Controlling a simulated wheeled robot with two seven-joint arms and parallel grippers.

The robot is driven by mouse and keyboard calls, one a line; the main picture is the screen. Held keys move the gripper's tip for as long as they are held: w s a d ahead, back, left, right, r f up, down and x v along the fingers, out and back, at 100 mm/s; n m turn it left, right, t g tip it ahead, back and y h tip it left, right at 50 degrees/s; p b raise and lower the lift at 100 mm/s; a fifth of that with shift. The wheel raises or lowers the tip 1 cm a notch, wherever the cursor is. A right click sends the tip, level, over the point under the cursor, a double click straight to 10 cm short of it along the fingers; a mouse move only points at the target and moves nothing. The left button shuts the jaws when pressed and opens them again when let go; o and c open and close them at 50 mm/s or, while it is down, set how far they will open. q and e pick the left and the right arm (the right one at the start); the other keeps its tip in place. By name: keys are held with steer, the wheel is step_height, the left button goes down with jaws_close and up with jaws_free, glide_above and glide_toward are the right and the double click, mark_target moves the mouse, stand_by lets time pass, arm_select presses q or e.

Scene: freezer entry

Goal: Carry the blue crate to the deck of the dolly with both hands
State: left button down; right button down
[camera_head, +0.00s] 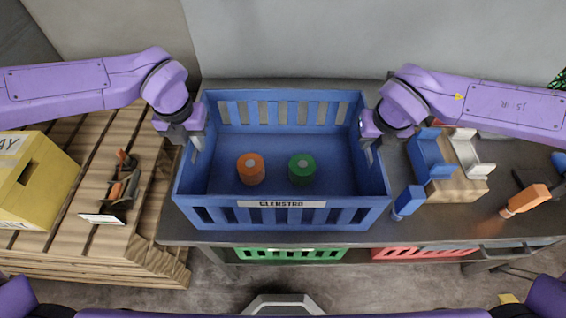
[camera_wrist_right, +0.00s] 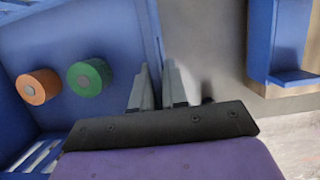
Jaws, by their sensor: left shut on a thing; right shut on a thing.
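The blue crate (camera_head: 282,216) with a GLENSTRO label is over the grey workbench in the head view, level, with its front wall near the bench's front edge. I cannot tell whether its base touches the bench. Inside are an orange roll (camera_head: 250,169) and a green roll (camera_head: 301,169). My left gripper (camera_head: 195,140) is shut on the crate's left side wall. My right gripper (camera_head: 370,142) is shut on its right side wall; the right wrist view shows its fingers (camera_wrist_right: 155,90) on both sides of that wall. I cannot identify the dolly for certain.
A slatted wooden platform (camera_head: 140,150) at the left bears a yellow box (camera_head: 35,180) and a dark tool with orange parts (camera_head: 122,190). Blue holders (camera_head: 430,155) and an orange-ended tool (camera_head: 525,200) lie right of the crate. Green (camera_head: 290,254) and red crates (camera_head: 420,253) sit under the bench.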

arm_select(q)
steer(key=shift+w+r, duration=0.1)
arm_select(e)
steer(key=shift+w+r, duration=0.1)
stand_by(0.7)
